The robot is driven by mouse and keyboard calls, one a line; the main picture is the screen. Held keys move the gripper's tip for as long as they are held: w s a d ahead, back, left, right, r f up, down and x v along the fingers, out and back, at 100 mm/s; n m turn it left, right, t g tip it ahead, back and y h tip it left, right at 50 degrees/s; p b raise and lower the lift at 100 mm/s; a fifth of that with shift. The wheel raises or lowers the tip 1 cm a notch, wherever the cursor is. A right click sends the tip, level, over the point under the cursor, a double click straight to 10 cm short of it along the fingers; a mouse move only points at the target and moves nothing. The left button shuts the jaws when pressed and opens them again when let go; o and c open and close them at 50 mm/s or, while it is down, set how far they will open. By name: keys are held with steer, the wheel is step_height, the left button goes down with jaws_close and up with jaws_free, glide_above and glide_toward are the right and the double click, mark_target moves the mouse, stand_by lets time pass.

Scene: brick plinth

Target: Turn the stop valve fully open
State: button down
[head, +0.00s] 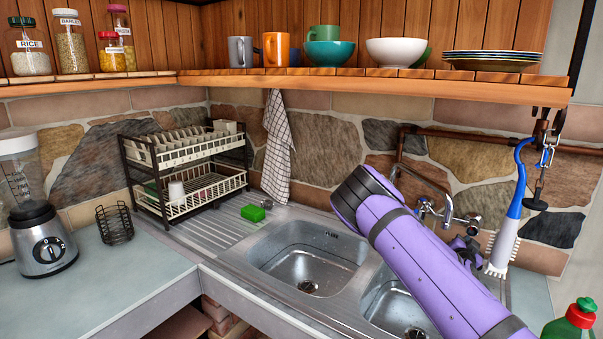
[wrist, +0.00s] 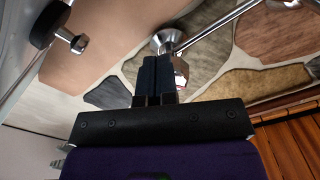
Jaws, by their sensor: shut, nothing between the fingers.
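My gripper (wrist: 159,62) is shut and empty in the wrist view, its two dark fingers together. Behind the fingertips is a round chrome wall fitting (wrist: 168,38) with a chrome pipe; I cannot tell whether the fingers touch it. A black round knob-like part (wrist: 45,22) with a chrome stem (wrist: 76,43) shows at the upper left, apart from the fingers. I cannot tell for sure which part is the stop valve. In the head view, chrome tap fittings (head: 447,211) sit on the wall behind the sink, and my arm covers much of that area.
A copper pipe (head: 470,136) runs along the stone wall under the wooden shelf (head: 330,88). A blue-and-white brush (head: 505,240) hangs close to the right of the fittings. The steel sink (head: 306,262) lies below, with a green sponge (head: 253,213). A green bottle (head: 572,322) stands front right.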

steer(key=shift+w+r, duration=0.65)
steer(key=shift+r, duration=0.2)
steer(key=shift+w+a+r, duration=0.1)
steer(key=shift+w+a, duration=0.05)
steer(key=shift+a, duration=0.2)
steer(key=shift+a+f, duration=0.2)
steer(key=shift+f, duration=0.05)
steer(key=v, duration=0.3)
steer(key=f+v, duration=0.1)
steer(key=v, duration=0.1)
steer(key=shift+s+a+f, duration=0.15)
steer(key=shift+s+a, duration=0.1)
steer(key=shift+s, duration=0.1)
steer(key=shift+s, duration=0.1)
